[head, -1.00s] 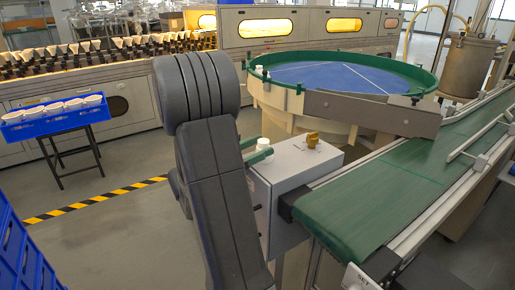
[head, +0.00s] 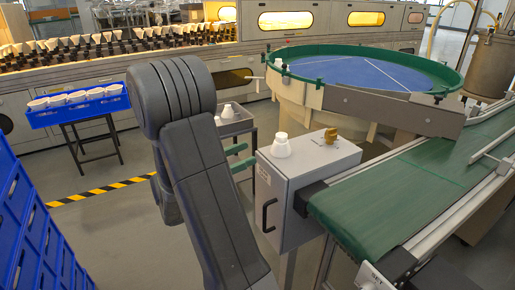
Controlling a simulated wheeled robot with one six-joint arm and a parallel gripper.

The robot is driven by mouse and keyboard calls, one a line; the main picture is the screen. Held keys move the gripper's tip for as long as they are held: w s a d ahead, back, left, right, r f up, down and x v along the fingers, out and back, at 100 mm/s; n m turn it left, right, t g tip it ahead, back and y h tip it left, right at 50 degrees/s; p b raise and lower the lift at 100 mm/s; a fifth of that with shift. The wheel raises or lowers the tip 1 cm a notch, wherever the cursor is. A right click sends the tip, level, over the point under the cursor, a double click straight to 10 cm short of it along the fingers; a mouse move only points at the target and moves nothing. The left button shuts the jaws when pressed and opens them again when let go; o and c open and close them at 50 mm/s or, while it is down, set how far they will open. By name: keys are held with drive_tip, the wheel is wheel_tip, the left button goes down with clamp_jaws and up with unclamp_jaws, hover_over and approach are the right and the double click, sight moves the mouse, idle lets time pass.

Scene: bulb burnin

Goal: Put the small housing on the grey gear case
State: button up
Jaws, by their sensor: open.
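The small housing (head: 281,146), a white tapered piece, stands upright on the left part of the top of the grey gear case (head: 315,163). A yellow-brown knob (head: 331,136) is to its right on the same top. My gripper (head: 240,157) shows as two green fingers poking out from behind my dark arm, just left of the case. The fingers are apart with nothing seen between them, and clear of the housing. The rest of the gripper is hidden by my arm.
A green conveyor belt (head: 395,208) runs right of the case. A green-rimmed bowl with a blue floor (head: 350,70) stands behind. A grey tray (head: 239,126) with white pieces is behind my arm. Blue crates (head: 35,225) stand at left.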

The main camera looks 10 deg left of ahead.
sight(276, 141)
drive_tip(key=shift+v, duration=1.1)
drive_tip(key=shift+d, duration=0.1)
drive_tip(key=x, duration=1.2)
drive_tip(key=shift+r+p, duration=0.35)
drive_tip(key=shift+r, duration=1.5)
